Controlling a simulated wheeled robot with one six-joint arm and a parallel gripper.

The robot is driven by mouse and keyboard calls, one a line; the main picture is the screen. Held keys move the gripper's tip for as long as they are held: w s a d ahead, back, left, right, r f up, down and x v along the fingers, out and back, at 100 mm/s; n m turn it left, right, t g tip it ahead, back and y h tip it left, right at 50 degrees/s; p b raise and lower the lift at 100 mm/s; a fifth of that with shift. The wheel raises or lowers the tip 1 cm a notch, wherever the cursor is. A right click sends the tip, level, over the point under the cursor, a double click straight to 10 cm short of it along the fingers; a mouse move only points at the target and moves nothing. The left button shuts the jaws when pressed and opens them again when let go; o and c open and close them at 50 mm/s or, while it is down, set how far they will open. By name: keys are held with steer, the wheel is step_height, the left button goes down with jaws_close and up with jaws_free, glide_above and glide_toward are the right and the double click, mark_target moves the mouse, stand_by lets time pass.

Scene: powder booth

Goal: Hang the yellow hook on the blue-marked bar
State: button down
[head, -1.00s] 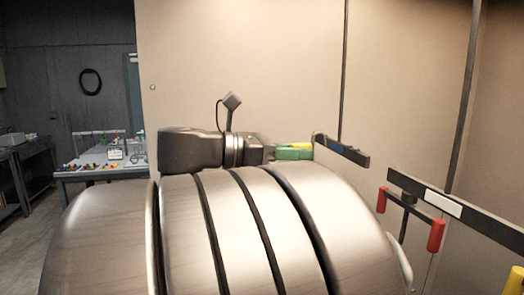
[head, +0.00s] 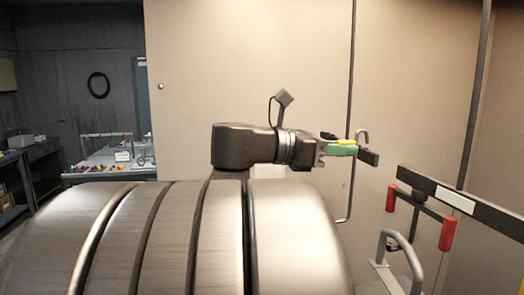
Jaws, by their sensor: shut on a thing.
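My gripper (head: 340,149), with green fingers, is right of centre in the head view. It is shut on the yellow hook (head: 346,142), whose yellow part shows between the fingers. A grey crook (head: 362,134) stands above it and a thin shank with a bent lower end (head: 347,211) hangs below; both look like parts of this hook. A dark bar end (head: 369,157) shows just right of the fingers. Its blue mark is hidden now. The crook appears above the bar end; I cannot tell whether they touch.
A dark bar with a white mark (head: 455,201) is at the right. A rack with red ends (head: 447,233) hangs below it. A grey tubular frame (head: 402,258) is at lower right. A bench with small coloured items (head: 110,176) stands far left. The beige wall is behind.

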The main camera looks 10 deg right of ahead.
mark_target(353, 163)
steer(key=shift+d, duration=0.4)
steer(key=shift+f+b, duration=1)
steer(key=shift+f, duration=0.45)
steer(key=c, duration=1.3)
jaws_free()
steer(key=shift+d, duration=0.15)
steer(key=a, duration=0.4)
steer(key=a+r+b, duration=0.1)
steer(key=a, duration=0.4)
steer(key=s+a+b, duration=0.1)
steer(key=a, duration=0.3)
steer(key=shift+a+r, duration=0.15)
steer(key=shift+a, duration=0.25)
